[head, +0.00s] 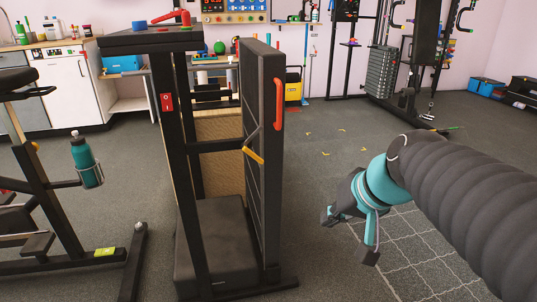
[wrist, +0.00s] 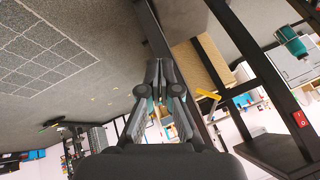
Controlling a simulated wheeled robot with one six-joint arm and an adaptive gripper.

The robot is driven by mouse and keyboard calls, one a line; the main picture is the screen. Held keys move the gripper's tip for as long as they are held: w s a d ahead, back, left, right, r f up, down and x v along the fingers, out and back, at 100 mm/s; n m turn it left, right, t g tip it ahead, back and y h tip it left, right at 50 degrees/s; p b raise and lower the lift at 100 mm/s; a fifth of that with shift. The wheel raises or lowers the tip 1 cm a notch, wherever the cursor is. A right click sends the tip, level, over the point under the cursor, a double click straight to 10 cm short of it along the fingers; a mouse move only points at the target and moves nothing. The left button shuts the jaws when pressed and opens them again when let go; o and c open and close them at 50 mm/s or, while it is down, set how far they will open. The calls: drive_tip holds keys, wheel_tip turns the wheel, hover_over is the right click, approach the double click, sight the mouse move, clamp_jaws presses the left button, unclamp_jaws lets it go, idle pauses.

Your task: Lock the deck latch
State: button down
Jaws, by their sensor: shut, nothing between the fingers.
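The folded treadmill's dark deck (head: 256,150) stands upright in the middle of the head view. A yellow latch lever (head: 253,155) sits low on the deck's near edge, tilted down to the right, with a thin grey rod above it. The lever also shows in the wrist view (wrist: 207,94), right of the fingers. A red handle (head: 279,104) is higher on the deck's right side. My gripper (head: 349,235) is to the right of the deck, lower than the lever and apart from it. Its fingertips are together and empty in the wrist view (wrist: 155,70).
The treadmill's dark upright (head: 178,130) carries a red switch (head: 167,102). An exercise bike with a teal bottle (head: 84,160) stands at left. A weight machine (head: 383,72) is at the back right. Floor between the deck and my arm is clear.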

sight(252, 153)
drive_tip(key=w+a+r+t+y, duration=0.1)
drive_tip(key=w+a+r+y, duration=0.1)
drive_tip(key=w, duration=0.8)
drive_tip(key=w+a+r+y, duration=0.1)
drive_tip(key=w+r+y, duration=0.2)
drive_tip(key=w, duration=0.8)
drive_tip(key=shift+w+a+r+m+t, duration=0.2)
drive_tip(key=shift+a+r+m+t, duration=0.2)
drive_tip(key=shift+r, duration=0.3)
drive_tip(key=shift+y, duration=0.3)
drive_tip(key=s+f+x, duration=0.1)
drive_tip(key=s+x, duration=0.1)
drive_tip(key=x, duration=1)
drive_tip(key=shift+a+f, duration=0.4)
drive_tip(key=shift+a, duration=0.2)
drive_tip(key=shift+a+f, duration=0.1)
drive_tip(key=shift+f, duration=0.05)
